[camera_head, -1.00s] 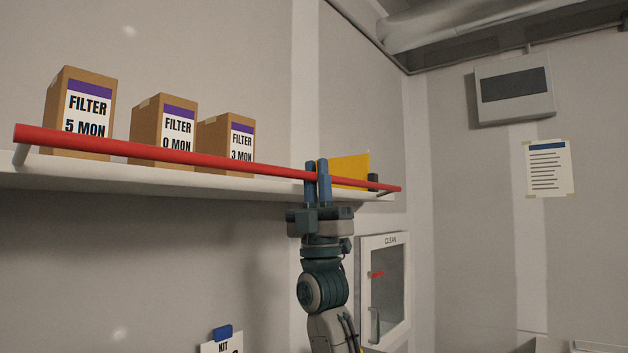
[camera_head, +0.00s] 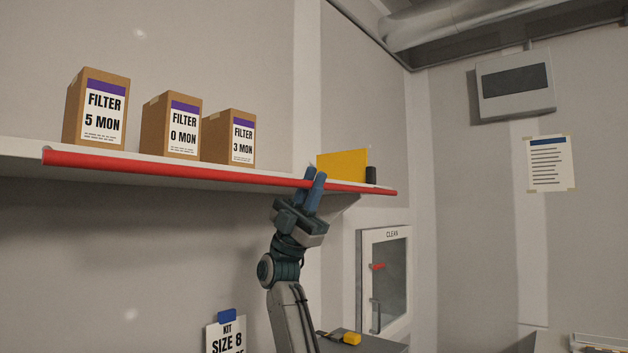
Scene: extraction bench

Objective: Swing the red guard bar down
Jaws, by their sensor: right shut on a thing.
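The red guard bar (camera_head: 200,171) runs along the front edge of the white shelf (camera_head: 20,168), level with the shelf board and below the fronts of the boxes. My right gripper (camera_head: 313,182) is shut on the bar right of its middle, with its blue fingers pointing up and tilted to the right. The part of the bar between the fingers is hidden. My left gripper is not in view.
Filter boxes (camera_head: 172,128) stand on the shelf behind the bar. A yellow panel (camera_head: 342,165) and a small dark cylinder (camera_head: 370,175) are at its right end. A hanging kit sign (camera_head: 226,337) is low in front.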

